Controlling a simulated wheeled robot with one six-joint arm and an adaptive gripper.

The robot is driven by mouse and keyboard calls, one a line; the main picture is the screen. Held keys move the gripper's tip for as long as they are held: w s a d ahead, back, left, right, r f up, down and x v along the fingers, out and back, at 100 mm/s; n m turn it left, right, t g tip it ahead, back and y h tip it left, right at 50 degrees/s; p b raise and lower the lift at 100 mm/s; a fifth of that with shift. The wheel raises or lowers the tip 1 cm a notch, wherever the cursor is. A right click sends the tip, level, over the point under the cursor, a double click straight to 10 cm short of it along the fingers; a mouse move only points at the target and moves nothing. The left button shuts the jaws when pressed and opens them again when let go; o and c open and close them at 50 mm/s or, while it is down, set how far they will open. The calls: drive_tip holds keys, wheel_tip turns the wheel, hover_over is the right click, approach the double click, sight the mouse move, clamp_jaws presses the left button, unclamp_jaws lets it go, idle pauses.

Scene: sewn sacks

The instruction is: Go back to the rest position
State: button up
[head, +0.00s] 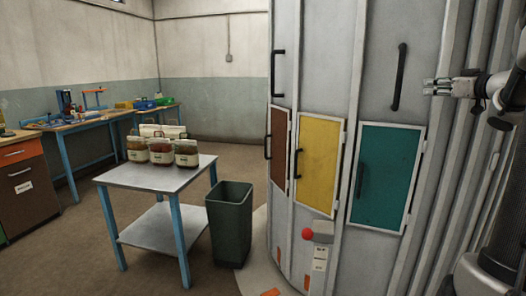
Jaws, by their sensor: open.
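My gripper (436,87) is at the upper right of the head view. It is open, with nothing between its fingers, and points left in front of the large grey cabinet wall. My gripper is far from the sacks and touches nothing that I can see.
A grey bin (229,225) stands beside the table. The cabinet has a brown door (278,157), a yellow door (316,168) and a teal door (386,180), all shut, and black handles. A red button (307,233) sits low on it. A workbench (65,124) lines the back left.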

drive_tip(key=s+d+f+m+g+h, duration=0.35)
drive_tip(key=d+f+h, duration=0.35)
drive_tip(key=d, duration=0.3)
drive_tip(key=s+f+m+g+h, duration=0.25)
drive_tip(key=s+f+g, duration=0.3)
drive_tip(key=s, duration=0.45)
drive_tip(key=s+a+f+g+y, duration=0.2)
drive_tip(key=s+a+f+g, duration=0.15)
drive_tip(key=s+a, duration=0.55)
drive_tip(key=s+a+f+g+y, duration=0.2)
drive_tip(key=s+a+f, duration=0.3)
drive_tip(key=s+a, duration=0.5)
drive_tip(key=s+a+n+t+y, duration=0.2)
drive_tip(key=a+n+y, duration=0.1)
drive_tip(key=a, duration=1.3)
drive_tip(key=shift+s+r, duration=0.15)
drive_tip(key=shift+r, duration=0.3)
drive_tip(key=shift+a, duration=0.2)
drive_tip(key=shift+c, duration=0.6)
